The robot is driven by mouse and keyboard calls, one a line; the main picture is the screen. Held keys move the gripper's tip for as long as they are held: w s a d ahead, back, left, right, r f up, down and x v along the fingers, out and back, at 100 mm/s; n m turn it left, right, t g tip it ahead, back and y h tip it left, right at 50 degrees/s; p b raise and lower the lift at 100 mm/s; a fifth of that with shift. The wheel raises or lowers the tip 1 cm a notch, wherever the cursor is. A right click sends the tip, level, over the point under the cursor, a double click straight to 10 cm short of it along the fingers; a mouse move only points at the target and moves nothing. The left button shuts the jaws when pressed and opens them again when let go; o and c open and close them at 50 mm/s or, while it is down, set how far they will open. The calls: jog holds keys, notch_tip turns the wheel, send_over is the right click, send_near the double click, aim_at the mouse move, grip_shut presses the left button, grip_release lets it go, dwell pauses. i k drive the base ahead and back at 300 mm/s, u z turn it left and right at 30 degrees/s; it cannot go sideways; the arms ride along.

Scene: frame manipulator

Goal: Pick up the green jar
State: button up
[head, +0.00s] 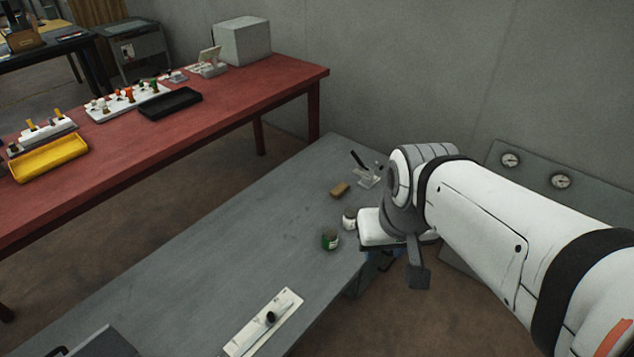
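The green jar (330,240) stands upright on the grey table, close to its right edge. It has a dark top and a green side with a pale patch. A small whitish jar (349,219) stands just behind it and to the right, beside my wrist. My gripper (383,261) is a dark shape below the white wrist, to the right of the green jar and apart from it in the picture. My arm hides much of it, and its fingers cannot be made out.
The grey table (235,240) is clear left of the jars. A tan block (340,190) and a clear holder (368,179) lie behind them. A white board (263,325) with a dark knob lies in front. A red table (230,105) with trays stands behind left.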

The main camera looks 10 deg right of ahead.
aim_at(330, 236)
jog(key=u, duration=0.05)
jog(key=k, duration=0.45)
jog(key=z, duration=0.45)
jog(key=i, duration=1.55)
jog(key=u, duration=0.4)
